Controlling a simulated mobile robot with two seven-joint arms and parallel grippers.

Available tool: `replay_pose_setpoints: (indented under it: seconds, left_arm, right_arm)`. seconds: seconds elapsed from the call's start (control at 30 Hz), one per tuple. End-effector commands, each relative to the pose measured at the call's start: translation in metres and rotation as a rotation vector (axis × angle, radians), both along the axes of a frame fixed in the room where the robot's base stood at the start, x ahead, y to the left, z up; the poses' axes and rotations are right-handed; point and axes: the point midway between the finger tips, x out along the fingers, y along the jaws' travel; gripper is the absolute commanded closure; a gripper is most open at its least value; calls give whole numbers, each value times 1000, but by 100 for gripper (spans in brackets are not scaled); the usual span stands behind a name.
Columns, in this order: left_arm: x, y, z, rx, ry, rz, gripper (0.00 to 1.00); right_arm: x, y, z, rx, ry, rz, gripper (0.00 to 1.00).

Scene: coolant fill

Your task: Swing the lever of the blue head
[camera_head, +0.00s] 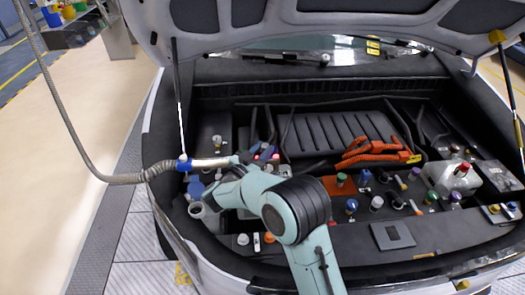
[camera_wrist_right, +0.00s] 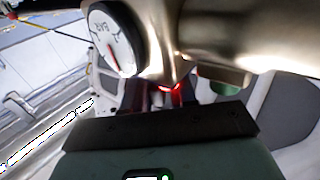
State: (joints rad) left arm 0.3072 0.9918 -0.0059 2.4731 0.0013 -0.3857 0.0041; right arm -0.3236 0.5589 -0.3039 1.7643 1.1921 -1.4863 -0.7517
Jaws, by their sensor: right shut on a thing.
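The filling head is a metal tube (camera_head: 210,162) with a blue collar (camera_head: 184,163) on the end of a grey ribbed hose. It lies level over the left side of the engine bay. My right gripper (camera_wrist_right: 168,92) is shut at the metal body (camera_wrist_right: 215,38) of the head, beside a round gauge marked BAR (camera_wrist_right: 112,38). A small red part shows between the fingers; I cannot tell whether it is the lever. In the head view, my right arm hides much of the grip. The lever cannot be made out clearly. My left gripper is not in view.
The grey hose (camera_head: 95,172) hangs from the upper left. An open reservoir neck (camera_head: 197,211) lies below the head. Coloured caps, including a green one (camera_head: 341,179), and orange cables (camera_head: 368,153) lie to the right. The raised hood (camera_head: 310,22) is above.

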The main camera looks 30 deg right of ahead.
Motion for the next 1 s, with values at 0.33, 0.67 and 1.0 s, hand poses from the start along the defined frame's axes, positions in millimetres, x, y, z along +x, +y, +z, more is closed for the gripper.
replay_pose_setpoints:
  seconds: [0.33,0.67,1.0]
  left_arm:
    - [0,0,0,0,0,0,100]
    - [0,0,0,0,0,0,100]
    - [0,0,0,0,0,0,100]
  right_arm:
    - [0,0,0,0,0,1,100]
    - [0,0,0,0,0,0,100]
    - [0,0,0,0,0,0,49]
